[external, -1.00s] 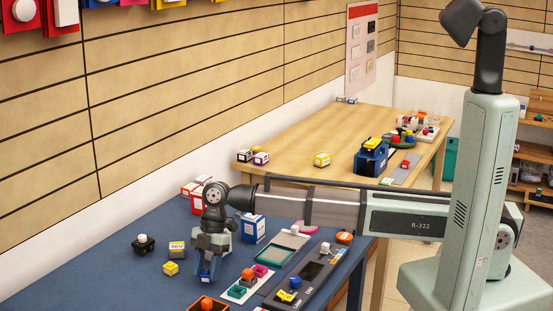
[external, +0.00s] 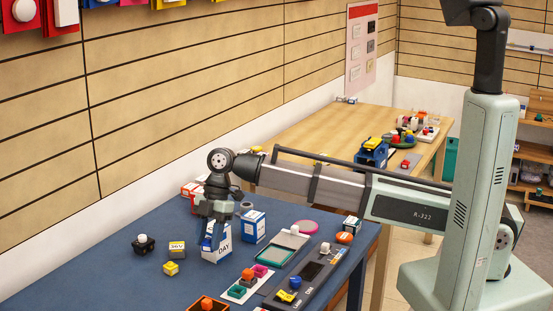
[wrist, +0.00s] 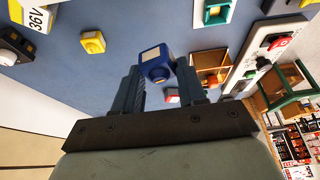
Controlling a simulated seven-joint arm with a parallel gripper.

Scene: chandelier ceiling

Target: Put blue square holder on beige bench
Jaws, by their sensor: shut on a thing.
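In the external view my gripper (external: 211,238) points down above the blue table, in front of a white box marked DAY. The held holder is small and dark there, and hard to tell from the fingers. The beige bench (external: 290,133) stands beyond the blue table, behind my arm, which hides part of its near side.
The blue table (external: 120,285) carries a yellow block (external: 171,268), a 36V box (external: 177,248), a black block (external: 143,244) and a dark tray (external: 305,277). On the bench, a blue carrier (external: 371,153) and a green tray of small items stand right. The bench's middle is clear.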

